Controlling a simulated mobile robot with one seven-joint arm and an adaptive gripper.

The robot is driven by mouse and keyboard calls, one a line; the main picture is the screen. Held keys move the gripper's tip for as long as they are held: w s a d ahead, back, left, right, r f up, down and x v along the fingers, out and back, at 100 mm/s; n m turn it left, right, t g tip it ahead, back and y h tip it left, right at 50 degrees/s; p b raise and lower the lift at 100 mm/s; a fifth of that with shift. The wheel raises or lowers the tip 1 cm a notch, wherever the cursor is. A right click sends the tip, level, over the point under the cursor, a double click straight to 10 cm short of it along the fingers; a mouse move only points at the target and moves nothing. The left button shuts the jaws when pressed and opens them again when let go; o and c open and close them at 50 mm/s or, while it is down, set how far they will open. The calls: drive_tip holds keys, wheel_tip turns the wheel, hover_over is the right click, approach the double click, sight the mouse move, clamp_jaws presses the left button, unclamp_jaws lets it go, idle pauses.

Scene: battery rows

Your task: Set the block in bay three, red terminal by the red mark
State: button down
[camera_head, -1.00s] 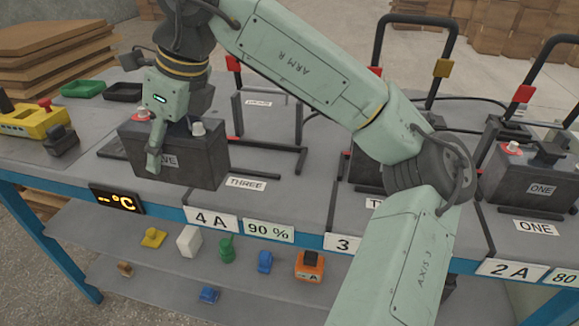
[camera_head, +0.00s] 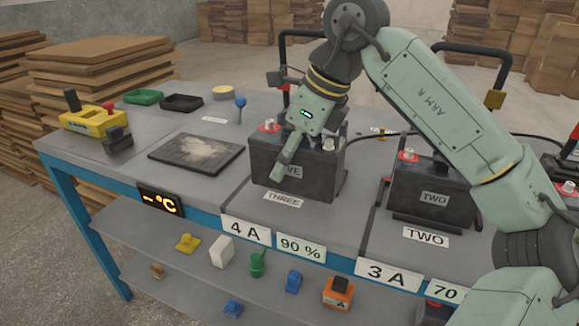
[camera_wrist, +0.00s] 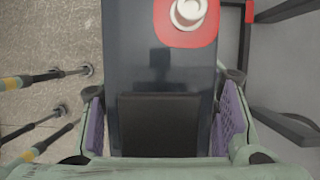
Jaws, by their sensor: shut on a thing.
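The block, a dark box with a front label ending in "VE" (camera_head: 322,180), is upright at bay three, just behind the THREE label (camera_head: 283,199). Its red terminal (camera_head: 269,126) is at the left and its pale terminal (camera_head: 328,146) at the right. A red mark (camera_head: 284,88) is on the left post of the black hoop behind, on the red terminal's side. My gripper (camera_head: 287,168) is shut across the block, one finger on its front. In the wrist view purple pads flank the block (camera_wrist: 125,60), its red terminal (camera_wrist: 188,12) at the top. Whether its base touches the bay is hidden.
Bay two (camera_head: 424,235) at the right holds another dark block (camera_head: 433,195). At the left are a dark mat (camera_head: 197,153) with a pale patch, a yellow box (camera_head: 92,119) and small trays (camera_head: 181,103). My arm hides part of the hoop behind.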

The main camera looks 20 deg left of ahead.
drive_tip(key=w, duration=0.2)
drive_tip(key=w+a+p, duration=0.1)
drive_tip(key=w, duration=0.2)
drive_tip(key=w+a, duration=0.1)
drive_tip(key=w, duration=0.1)
drive_tip(key=shift+w+a+f, duration=0.2)
drive_tip(key=shift+w, duration=0.1)
drive_tip(key=shift+f, duration=1.8)
drive_tip(key=shift+f, duration=0.1)
drive_tip(key=c, duration=0.6)
unclamp_jaws()
drive_tip(key=shift+f, duration=0.1)
drive_tip(key=shift+v, duration=3.9)
drive_tip(key=shift+o, duration=0.4)
